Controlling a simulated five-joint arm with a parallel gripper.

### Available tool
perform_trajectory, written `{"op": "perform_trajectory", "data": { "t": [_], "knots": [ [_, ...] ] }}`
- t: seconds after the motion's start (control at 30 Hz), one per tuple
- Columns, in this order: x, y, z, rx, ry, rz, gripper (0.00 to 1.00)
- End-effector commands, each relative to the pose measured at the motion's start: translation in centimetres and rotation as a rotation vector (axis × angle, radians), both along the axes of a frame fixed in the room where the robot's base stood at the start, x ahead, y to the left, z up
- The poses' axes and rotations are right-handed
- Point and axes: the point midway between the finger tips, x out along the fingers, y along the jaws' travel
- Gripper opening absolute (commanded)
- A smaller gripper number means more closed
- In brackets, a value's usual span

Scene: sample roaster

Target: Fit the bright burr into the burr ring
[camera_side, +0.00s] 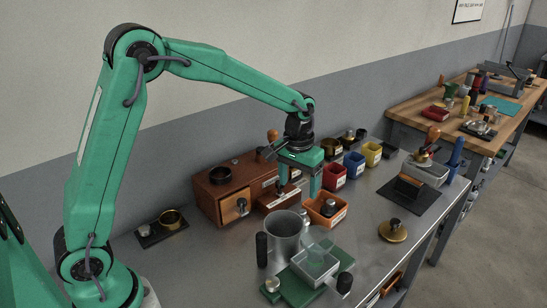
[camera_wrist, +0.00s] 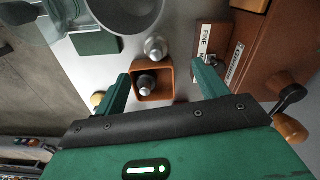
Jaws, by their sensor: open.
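My gripper (camera_side: 299,191) is open and empty, pointing down above the bench. Its fingers also show in the wrist view (camera_wrist: 161,70), on either side of an orange bin (camera_wrist: 168,87). A dark-based, silver-tipped burr (camera_wrist: 148,84) sits in that bin (camera_side: 325,219). A lighter, bright silver burr (camera_wrist: 155,47) stands on the metal bench just outside the bin, ahead of the fingertips. I am not touching either. A brass ring (camera_side: 171,217) on a black tray is at the left of the side view. A dark ring (camera_side: 220,174) tops a wooden box; I cannot tell which is the burr ring.
The wooden box (camera_side: 207,195) with drawers stands behind my gripper. A steel jug (camera_side: 284,238) and a green scale (camera_side: 298,289) stand in front. Red (camera_side: 335,175), blue (camera_side: 355,164) and yellow (camera_side: 372,154) bins line the back.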

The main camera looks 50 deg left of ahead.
Motion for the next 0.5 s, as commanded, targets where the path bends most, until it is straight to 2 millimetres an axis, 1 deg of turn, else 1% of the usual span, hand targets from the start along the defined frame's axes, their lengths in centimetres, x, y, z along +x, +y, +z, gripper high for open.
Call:
{"op": "perform_trajectory", "data": {
  "t": [0.03,0.2,0.5],
  "knots": [
    [0.5,-0.2,-0.9,0.000,0.013,0.003,0.72],
    [1.4,-0.4,-2.5,0.002,0.036,0.012,0.72],
    [1.6,-0.5,-3.1,0.003,0.041,0.016,0.72]
  ]
}}
